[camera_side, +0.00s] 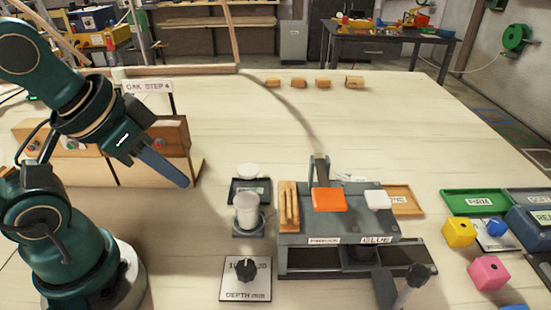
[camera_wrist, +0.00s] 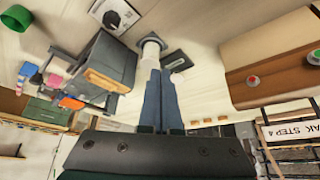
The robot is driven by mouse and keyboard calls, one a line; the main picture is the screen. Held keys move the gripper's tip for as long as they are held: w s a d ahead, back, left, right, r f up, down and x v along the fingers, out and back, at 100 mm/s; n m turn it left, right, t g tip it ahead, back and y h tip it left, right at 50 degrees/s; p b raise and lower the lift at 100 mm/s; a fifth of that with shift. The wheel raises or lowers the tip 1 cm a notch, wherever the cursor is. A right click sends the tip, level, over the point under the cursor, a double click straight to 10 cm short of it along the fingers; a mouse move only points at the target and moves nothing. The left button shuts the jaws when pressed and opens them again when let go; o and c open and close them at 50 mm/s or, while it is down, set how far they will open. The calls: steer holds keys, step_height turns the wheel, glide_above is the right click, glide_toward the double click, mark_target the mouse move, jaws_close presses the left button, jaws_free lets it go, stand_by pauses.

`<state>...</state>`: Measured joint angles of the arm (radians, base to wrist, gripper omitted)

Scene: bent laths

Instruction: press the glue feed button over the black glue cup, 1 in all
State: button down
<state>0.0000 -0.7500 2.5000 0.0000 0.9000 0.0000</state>
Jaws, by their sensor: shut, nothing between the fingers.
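The dispenser station (camera_side: 300,228) stands right of centre in the side view, with an orange button (camera_side: 328,199) over the front label that seems to read PRIMER. A white button (camera_side: 377,200) sits over the GLUE label (camera_side: 377,239); this is the glue feed button. A dark cup shape (camera_side: 362,254) shows in shadow below that label, partly hidden. My gripper (camera_side: 186,183) is shut and empty, in the air left of the station and apart from it. In the wrist view the blue fingers (camera_wrist: 152,68) lie together; the orange button (camera_wrist: 72,103) shows to their left.
Wooden blocks with buttons (camera_side: 150,140) and the OAK STEP 4 sign (camera_side: 148,86) are behind my arm. Coloured cubes (camera_side: 488,272) lie at right. The table's back middle is mostly clear.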

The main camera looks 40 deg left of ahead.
stand_by(0.8)
steer(key=w+d+r+n+t+h, duration=0.1)
steer(key=w+d+r+n+t, duration=0.15)
steer(key=w+r, duration=0.4)
steer(key=w+d+r+n+t+h, duration=0.1)
steer(key=w+d+r, duration=0.35)
steer(key=w, duration=0.25)
steer(key=w+d+f+h, duration=0.1)
steer(key=w+d, duration=0.2)
steer(key=d, duration=0.3)
steer(key=w+d+f+m+g+h, duration=0.1)
steer(key=w+d+h, duration=0.1)
steer(key=d, duration=0.5)
steer(key=shift+w+f, duration=0.4)
steer(key=shift+w, duration=0.2)
steer(key=shift+d, duration=0.1)
